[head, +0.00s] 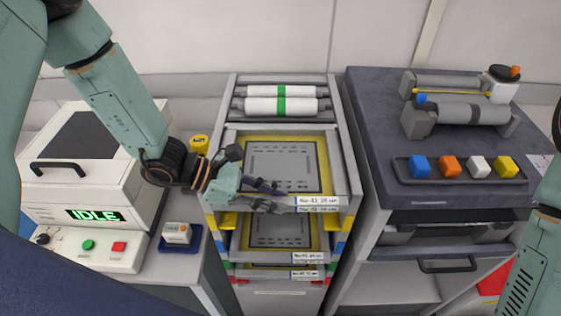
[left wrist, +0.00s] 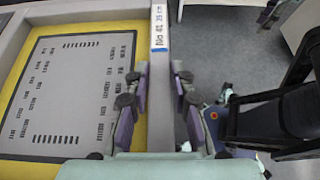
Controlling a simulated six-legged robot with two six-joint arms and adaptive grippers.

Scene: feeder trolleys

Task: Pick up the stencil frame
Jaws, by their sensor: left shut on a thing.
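The stencil frame (head: 283,165) is a grey frame with a yellow border around a dark grey slotted plate. It lies flat at the top of the rack, with a white label on its front bar. It also shows in the left wrist view (left wrist: 70,95). My left gripper (head: 272,188) is shut on the frame's front bar, left of the label. In the left wrist view its purple finger pads (left wrist: 160,95) stand on both sides of the bar.
A similar stencil frame (head: 280,232) sits lower in the rack. White rolls with green bands (head: 282,105) lie behind. A white machine showing IDLE (head: 95,215) stands left. A dark-topped trolley (head: 370,110) with rollers and coloured blocks stands close right. Floor shows in front.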

